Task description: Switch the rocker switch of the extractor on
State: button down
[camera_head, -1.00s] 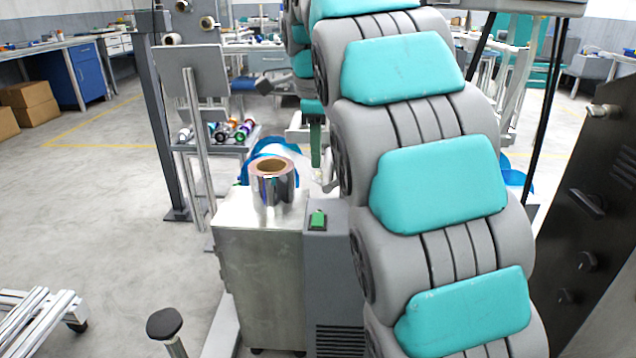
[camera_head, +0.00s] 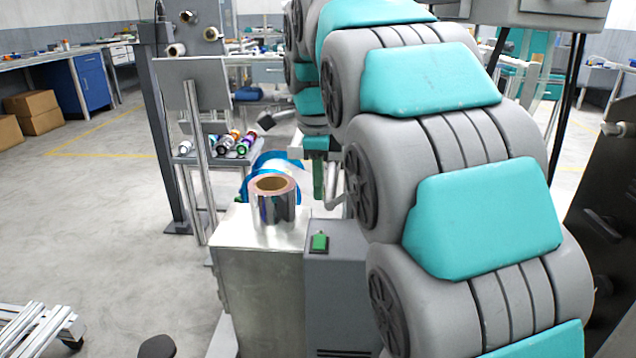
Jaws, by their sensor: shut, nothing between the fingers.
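The green rocker switch (camera_head: 319,241) sits in a dark frame on top of the grey extractor housing (camera_head: 337,275). Which side of the rocker is pressed is too small to tell. My gripper (camera_head: 318,180) appears as narrow green fingers pointing down beneath a teal end piece. The fingers look closed together and empty. In the picture their tips are straight above the switch, with a visible gap. How far behind the switch they are in depth is hard to tell. My large grey and teal arm hides what lies right of the extractor.
A shiny film roll (camera_head: 273,200) stands on the metal cabinet (camera_head: 258,239) left of the switch. A blue-edged reel (camera_head: 270,165) is behind it. A trolley with coloured rolls (camera_head: 236,143) stands farther back. A dark panel (camera_head: 612,230) is at right. Open floor lies left.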

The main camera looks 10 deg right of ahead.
aim_at(319, 237)
jog(key=f, duration=0.3)
jog(key=w+f, duration=0.1)
jog(key=f, duration=0.3)
jog(key=f+p, duration=0.1)
jog(key=f, duration=0.3)
jog(key=shift+w+d, duration=0.25)
jog(key=shift+w, duration=0.15)
